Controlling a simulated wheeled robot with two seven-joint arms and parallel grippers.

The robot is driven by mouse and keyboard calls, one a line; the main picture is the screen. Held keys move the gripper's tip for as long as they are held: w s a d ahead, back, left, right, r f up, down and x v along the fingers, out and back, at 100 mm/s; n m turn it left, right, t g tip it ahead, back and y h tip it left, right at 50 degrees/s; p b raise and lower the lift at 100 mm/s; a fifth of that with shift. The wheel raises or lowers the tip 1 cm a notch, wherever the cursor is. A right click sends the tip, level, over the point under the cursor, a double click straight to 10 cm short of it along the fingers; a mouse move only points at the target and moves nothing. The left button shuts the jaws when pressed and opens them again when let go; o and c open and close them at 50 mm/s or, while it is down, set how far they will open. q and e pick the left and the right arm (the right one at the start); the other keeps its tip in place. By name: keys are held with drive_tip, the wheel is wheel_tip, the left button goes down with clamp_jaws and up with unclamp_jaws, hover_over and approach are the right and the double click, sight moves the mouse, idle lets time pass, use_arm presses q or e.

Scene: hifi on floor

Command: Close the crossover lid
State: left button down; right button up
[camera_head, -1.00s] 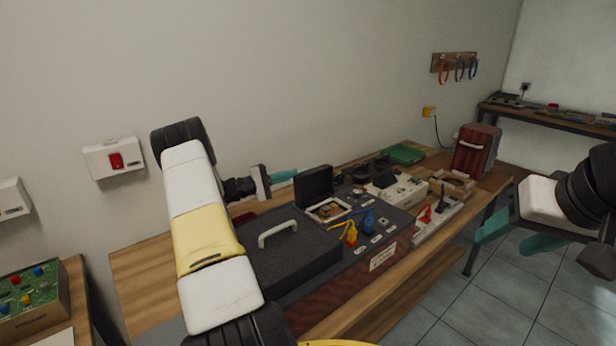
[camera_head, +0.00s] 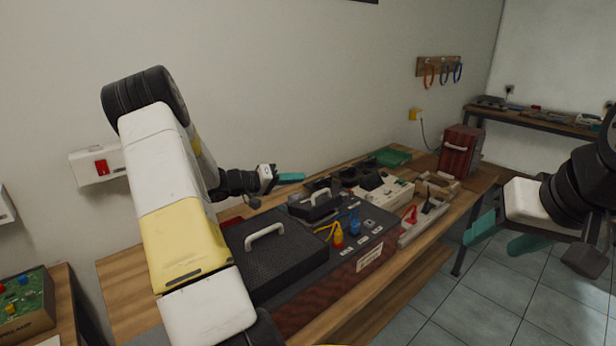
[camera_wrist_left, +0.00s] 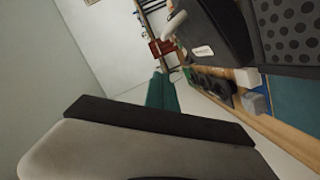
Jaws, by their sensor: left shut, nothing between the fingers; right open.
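The crossover lid (camera_head: 314,208) is a small black lid with a handle on the dark hi-fi unit (camera_head: 371,240). It lies down over its compartment, whose inside is hidden; I cannot tell if a thin gap is left. My left gripper (camera_head: 291,178) is shut and empty, behind and above the lid, apart from it in the head view. Its teal fingers (camera_wrist_left: 162,95) also show in the left wrist view, beside a dark labelled part that I cannot surely name. My right gripper (camera_head: 504,237) is open and empty, off the bench's front right.
A larger perforated black lid (camera_head: 276,262) with a pale handle lies left of the crossover lid. A cream device (camera_head: 391,192) and a red-brown box (camera_head: 460,152) are further right on the wooden bench (camera_head: 130,277).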

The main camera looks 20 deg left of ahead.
sight(305, 205)
use_arm(q)
drive_tip(key=shift+s+d+f+m, duration=0.1)
drive_tip(key=shift+s+d+m, duration=0.35)
drive_tip(key=shift+d, duration=0.35)
drive_tip(key=shift+s+d+f, duration=0.25)
drive_tip(key=shift+s+d, duration=0.05)
drive_tip(key=shift+d, duration=0.25)
drive_tip(key=shift+s+d+f, duration=0.2)
drive_tip(key=shift+s+d, duration=0.1)
drive_tip(key=shift+d, duration=0.2)
